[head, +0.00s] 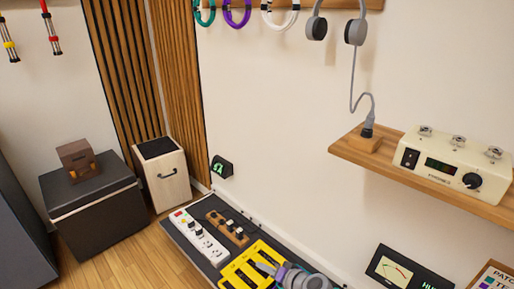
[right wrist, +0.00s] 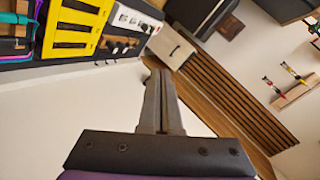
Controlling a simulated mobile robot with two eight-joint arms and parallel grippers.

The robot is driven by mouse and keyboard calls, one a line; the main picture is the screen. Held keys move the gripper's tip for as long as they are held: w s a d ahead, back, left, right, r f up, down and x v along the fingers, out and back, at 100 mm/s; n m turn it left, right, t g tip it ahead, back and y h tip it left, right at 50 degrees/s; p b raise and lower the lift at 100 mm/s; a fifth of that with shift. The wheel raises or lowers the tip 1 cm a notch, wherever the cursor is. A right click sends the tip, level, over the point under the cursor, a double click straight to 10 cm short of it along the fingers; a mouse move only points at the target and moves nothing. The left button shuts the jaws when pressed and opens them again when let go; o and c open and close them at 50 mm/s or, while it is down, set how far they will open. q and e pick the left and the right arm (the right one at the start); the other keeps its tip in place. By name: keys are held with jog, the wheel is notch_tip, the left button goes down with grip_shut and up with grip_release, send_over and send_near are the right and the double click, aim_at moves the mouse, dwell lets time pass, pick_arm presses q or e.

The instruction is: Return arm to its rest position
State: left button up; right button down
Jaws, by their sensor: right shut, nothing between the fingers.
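My right gripper (head: 264,267) shows at the bottom of the head view, grey with a purple band, in front of the yellow slotted rack (head: 236,273). In the right wrist view its two dark fingers (right wrist: 158,74) lie together, shut, with nothing between them. The rack (right wrist: 72,28) and the dark bench are at the upper left there, apart from the fingertips in the picture. Part of my right arm is cut off by the lower edge of the head view. My left gripper is in neither view.
A white power strip (head: 198,245) and a wooden block with dark knobs (head: 227,227) lie on the dark bench. A wall shelf (head: 356,150) holds a cream device (head: 453,163). A meter box (head: 396,268) stands lower right. Wooden floor shows at left.

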jog(key=s+d+r+n+g+h, duration=0.1)
jog(key=s+d+g+h, duration=0.3)
jog(key=s, duration=0.6)
jog(key=s+d+r+n+t+h, duration=0.1)
jog(key=s+d, duration=0.5)
jog(key=s, duration=0.5)
jog(key=s+d+r+n+g+h, duration=0.1)
jog(key=s+d+g+h, duration=0.3)
jog(key=s, duration=0.6)
pick_arm(q)
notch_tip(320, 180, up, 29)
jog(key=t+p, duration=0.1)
jog(key=p, duration=2.5)
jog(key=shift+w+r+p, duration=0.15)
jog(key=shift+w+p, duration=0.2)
pick_arm(e)
notch_tip(320, 180, up, 29)
jog(key=d+t, duration=0.1)
jog(key=t, duration=0.2)
jog(key=shift+w+d+y, duration=0.15)
jog(key=shift+d+y, duration=0.1)
jog(key=shift+y, duration=0.05)
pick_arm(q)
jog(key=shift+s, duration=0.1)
pick_arm(e)
jog(key=shift+r, duration=0.1)
